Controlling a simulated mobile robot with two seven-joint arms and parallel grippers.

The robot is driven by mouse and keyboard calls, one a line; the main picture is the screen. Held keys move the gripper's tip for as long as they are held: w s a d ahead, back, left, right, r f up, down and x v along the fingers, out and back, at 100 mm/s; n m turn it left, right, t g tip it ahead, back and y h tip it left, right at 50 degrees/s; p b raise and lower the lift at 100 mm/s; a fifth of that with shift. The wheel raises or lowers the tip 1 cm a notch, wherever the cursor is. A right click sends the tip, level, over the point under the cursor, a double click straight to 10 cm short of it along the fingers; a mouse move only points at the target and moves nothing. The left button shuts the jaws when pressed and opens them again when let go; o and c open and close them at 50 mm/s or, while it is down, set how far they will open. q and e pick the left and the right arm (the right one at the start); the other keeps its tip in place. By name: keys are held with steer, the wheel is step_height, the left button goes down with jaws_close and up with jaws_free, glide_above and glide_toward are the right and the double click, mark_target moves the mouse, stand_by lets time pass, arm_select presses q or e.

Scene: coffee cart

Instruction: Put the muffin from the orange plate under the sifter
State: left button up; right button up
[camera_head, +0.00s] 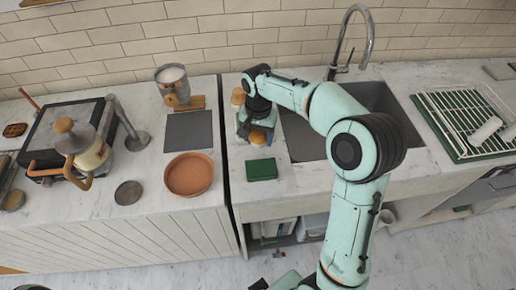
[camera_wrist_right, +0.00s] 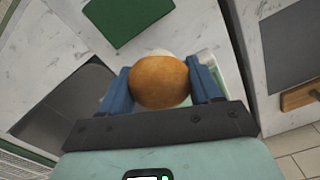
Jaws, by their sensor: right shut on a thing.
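My right gripper (camera_head: 257,130) is over the counter left of the sink, its blue fingers shut on a golden-brown muffin (camera_head: 258,138). In the right wrist view the muffin (camera_wrist_right: 158,82) sits between both fingers (camera_wrist_right: 160,88). The round orange plate (camera_head: 190,176) lies left of the gripper, across the counter gap, and looks empty. A metal cup with white powder and a wooden handle, which looks like the sifter (camera_head: 171,76), stands at the back of the left counter. My left gripper is not in view.
A green block (camera_head: 262,169) lies just in front of the gripper. A dark grey mat (camera_head: 188,131) lies between the plate and sifter. The sink (camera_head: 305,140) is behind my arm. A dark appliance with a wooden-handled pot (camera_head: 92,155) stands at left. A green rack (camera_head: 466,121) is at right.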

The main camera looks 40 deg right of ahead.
mark_target(258, 154)
steer(key=shift+f, duration=3.05)
steer(key=shift+f+b, duration=0.2)
steer(key=shift+b, duration=0.15)
steer(key=o, duration=1.1)
steer(key=shift+c, duration=0.2)
steer(key=shift+r, duration=0.15)
